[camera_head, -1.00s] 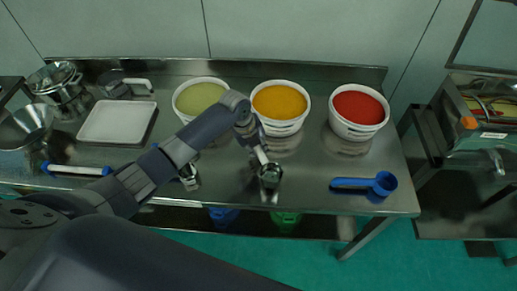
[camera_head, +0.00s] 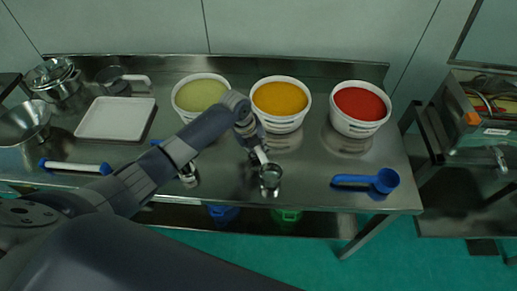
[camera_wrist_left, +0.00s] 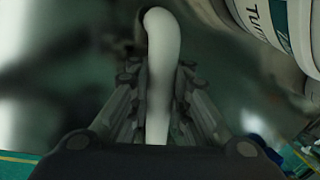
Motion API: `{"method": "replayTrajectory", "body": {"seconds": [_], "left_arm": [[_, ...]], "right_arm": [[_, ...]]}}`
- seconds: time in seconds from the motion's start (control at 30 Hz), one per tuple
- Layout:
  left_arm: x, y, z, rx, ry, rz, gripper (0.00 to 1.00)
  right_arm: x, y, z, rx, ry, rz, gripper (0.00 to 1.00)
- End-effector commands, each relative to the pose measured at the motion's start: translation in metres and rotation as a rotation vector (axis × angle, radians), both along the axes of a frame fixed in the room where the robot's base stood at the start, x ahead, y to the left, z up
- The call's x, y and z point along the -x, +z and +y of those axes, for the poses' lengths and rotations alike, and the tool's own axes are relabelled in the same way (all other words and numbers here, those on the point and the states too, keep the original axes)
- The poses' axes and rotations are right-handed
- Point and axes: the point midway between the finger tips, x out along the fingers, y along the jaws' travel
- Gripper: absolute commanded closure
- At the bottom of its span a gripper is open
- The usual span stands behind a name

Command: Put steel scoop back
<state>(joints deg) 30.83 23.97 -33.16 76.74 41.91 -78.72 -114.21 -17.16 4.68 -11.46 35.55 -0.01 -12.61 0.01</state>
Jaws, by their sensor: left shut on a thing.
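The steel scoop (camera_head: 270,177) is a small round metal cup at the end of my left arm in the head view, over the front middle of the steel table. My left gripper (camera_head: 258,152) is shut on its handle. In the left wrist view, the pale, curved handle (camera_wrist_left: 158,75) runs between the fingers of the left gripper (camera_wrist_left: 158,95). The cup's bottom is hidden, so I cannot tell whether it touches the table. My right gripper is not in view.
Tubs of green (camera_head: 199,95), orange (camera_head: 280,103) and red (camera_head: 358,107) material stand along the back. A blue scoop (camera_head: 368,181) lies front right. A white tray (camera_head: 116,119), a steel bowl (camera_head: 24,124) and a blue-ended roller (camera_head: 76,168) are left. Bare table (camera_head: 310,170) lies right of the steel scoop.

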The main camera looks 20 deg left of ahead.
Motion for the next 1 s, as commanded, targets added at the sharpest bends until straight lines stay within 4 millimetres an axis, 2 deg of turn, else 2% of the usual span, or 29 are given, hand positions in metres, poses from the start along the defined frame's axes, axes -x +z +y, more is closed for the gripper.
{"method": "replayTrajectory", "body": {"seconds": [0.27, 0.3, 0.4, 0.67, 0.7, 0.8, 1.0], "left_arm": [[-0.0003, -0.0005, 0.0001, 0.000, 0.000, -0.001, 1.00], [-0.0003, -0.0005, 0.0001, 0.000, 0.000, -0.001, 0.78], [-0.0003, -0.0005, 0.0002, -0.001, 0.000, -0.001, 0.59], [0.0007, -0.0017, 0.0006, -0.001, 0.001, 0.003, 0.59], [0.0010, -0.0021, 0.0007, -0.001, 0.001, 0.003, 0.50], [0.0011, -0.0023, 0.0007, -0.002, 0.001, 0.004, 0.37], [0.0011, -0.0022, 0.0008, -0.002, 0.001, 0.004, 0.36]], "right_arm": [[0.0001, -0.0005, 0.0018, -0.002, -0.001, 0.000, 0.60], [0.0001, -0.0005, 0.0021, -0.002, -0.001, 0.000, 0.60], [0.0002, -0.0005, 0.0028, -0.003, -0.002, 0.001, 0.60], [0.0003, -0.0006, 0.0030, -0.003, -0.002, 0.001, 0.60], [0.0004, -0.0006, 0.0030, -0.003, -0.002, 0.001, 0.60], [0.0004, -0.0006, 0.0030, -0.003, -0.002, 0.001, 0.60], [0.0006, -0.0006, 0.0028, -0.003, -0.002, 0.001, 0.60]]}}
